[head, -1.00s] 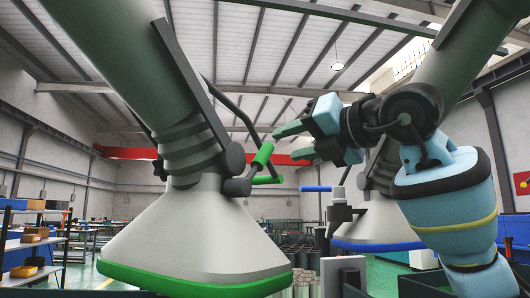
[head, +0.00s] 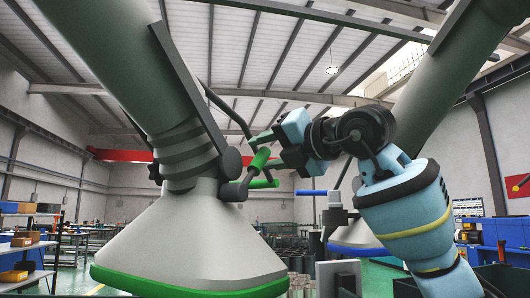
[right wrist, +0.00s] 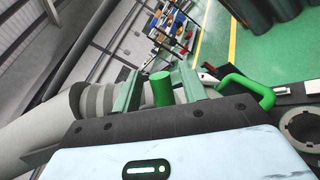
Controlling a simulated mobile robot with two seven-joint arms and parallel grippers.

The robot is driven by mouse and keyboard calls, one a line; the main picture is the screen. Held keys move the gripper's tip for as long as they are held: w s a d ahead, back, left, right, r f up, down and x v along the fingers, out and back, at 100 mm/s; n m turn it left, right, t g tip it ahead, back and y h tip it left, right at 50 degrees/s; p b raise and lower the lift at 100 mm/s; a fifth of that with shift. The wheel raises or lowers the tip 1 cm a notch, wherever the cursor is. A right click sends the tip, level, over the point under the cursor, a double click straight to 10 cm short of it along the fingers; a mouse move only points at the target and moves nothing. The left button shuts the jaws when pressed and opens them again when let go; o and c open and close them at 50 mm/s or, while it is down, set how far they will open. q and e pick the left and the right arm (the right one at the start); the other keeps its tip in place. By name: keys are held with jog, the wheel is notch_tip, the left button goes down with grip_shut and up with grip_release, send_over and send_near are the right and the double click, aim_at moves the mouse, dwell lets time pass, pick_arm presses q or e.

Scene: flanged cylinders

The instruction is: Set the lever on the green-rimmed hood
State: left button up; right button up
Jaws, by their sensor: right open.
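The green-rimmed hood (head: 190,245) is a large grey cone at the left of the head view, with a bright green lower rim. Its lever has a green grip (head: 260,159) that tilts up on a short dark arm at the hood's right neck. My right gripper (head: 261,150) is open, with its fingers at the lever grip. In the right wrist view, the green grip (right wrist: 162,89) stands between the two open fingers (right wrist: 160,86), with gaps visible beside it. I cannot tell whether either finger touches it. My left gripper is not in view.
A green curved handle (right wrist: 250,88) sits just right of the fingers in the right wrist view. A second hood with a blue rim (head: 357,249) and a blue lever grip (head: 312,192) stands behind to the right. Shelving (head: 22,242) is at far left.

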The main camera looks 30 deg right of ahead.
aim_at(256, 159)
jog(key=shift+w+a, duration=0.2)
jog(key=shift+w, duration=0.35)
grip_shut()
jog(key=a+n, duration=0.1)
jog(key=s+a+r+n, duration=0.1)
jog(key=n, duration=0.1)
jog(key=s+r+n+t, duration=0.1)
jog(key=shift+a+r+y, duration=0.2)
jog(key=shift+a+y, duration=0.2)
jog(key=shift+s+a+r+n+y, duration=0.2)
jog(key=shift+s+a+n, duration=0.25)
jog(key=shift+n, duration=0.3)
jog(key=shift+s+a+r+n+y, duration=0.1)
jog(key=shift+s+a+n+y, duration=0.15)
jog(key=shift+a+n, duration=0.45)
jog(key=shift+s+a+r+n+y, duration=0.15)
jog(key=shift+s+a+n, duration=0.2)
jog(key=shift+n, duration=0.5)
grip_release()
